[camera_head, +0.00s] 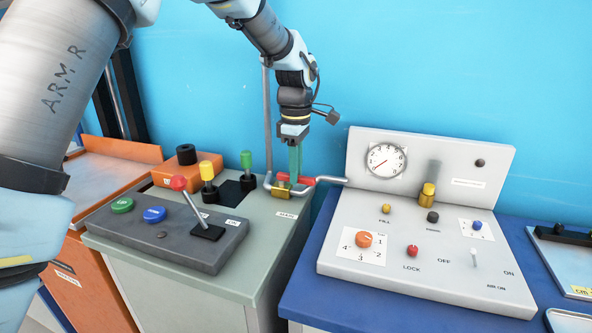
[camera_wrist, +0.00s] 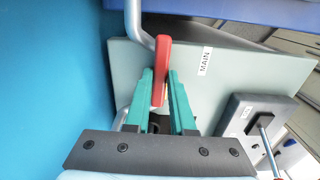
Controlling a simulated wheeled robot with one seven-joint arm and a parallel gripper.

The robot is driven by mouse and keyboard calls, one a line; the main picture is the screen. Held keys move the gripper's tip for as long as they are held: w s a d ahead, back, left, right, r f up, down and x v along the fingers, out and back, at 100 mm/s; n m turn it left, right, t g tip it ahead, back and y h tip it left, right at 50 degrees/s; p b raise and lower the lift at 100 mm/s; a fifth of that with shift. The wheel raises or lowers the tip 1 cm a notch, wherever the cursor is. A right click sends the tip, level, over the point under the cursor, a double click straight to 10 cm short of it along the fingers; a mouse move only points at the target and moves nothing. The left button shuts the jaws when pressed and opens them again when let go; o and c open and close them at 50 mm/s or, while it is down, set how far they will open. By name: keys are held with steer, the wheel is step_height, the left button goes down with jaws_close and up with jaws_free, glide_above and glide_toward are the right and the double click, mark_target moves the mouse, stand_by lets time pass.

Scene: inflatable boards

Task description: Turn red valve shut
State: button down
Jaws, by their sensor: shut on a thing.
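The red valve handle (camera_head: 302,180) sits on a grey pipe with a brass body (camera_head: 283,190), at the back right corner of the grey-green cabinet. In the wrist view the red handle (camera_wrist: 161,70) stands between the two green fingers. My gripper (camera_head: 294,172) points down at the valve, with its green fingers (camera_wrist: 160,92) shut on the handle. The fingers and the handle hide most of the valve body in the wrist view. A "MAIN" label (camera_wrist: 204,61) is on the cabinet top beside the valve.
A dark grey control box (camera_head: 165,240) with a red-knobbed lever (camera_head: 179,184) and green and blue buttons lies left of the valve. Yellow (camera_head: 207,171) and green (camera_head: 246,160) knobs stand behind it. A white panel with a gauge (camera_head: 386,160) is on the blue table at right.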

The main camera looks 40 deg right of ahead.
steer(key=m, duration=0.1)
steer(key=a+m, duration=0.1)
steer(key=m, duration=0.3)
steer(key=shift+s+a, duration=0.2)
steer(key=shift+s, duration=0.05)
steer(key=m, duration=0.1)
steer(key=a+m, duration=0.1)
steer(key=m, duration=0.2)
steer(key=shift+a+p, duration=0.25)
steer(key=shift+p, duration=0.15)
steer(key=m, duration=0.3)
steer(key=a+m, duration=0.1)
steer(key=shift+w+a+m+p, duration=0.1)
steer(key=shift+w+m+p, duration=0.25)
steer(key=shift+m, duration=0.05)
steer(key=shift+w+a+m+p, duration=0.2)
steer(key=shift+w+m, duration=0.05)
steer(key=shift+m, duration=0.75)
steer(key=shift+w+a+m+p, duration=0.15)
steer(key=shift+w+a+m, duration=0.05)
steer(key=shift+m, duration=0.8)
steer(key=c, duration=0.8)
jaws_free()
steer(key=shift+o, duration=0.2)
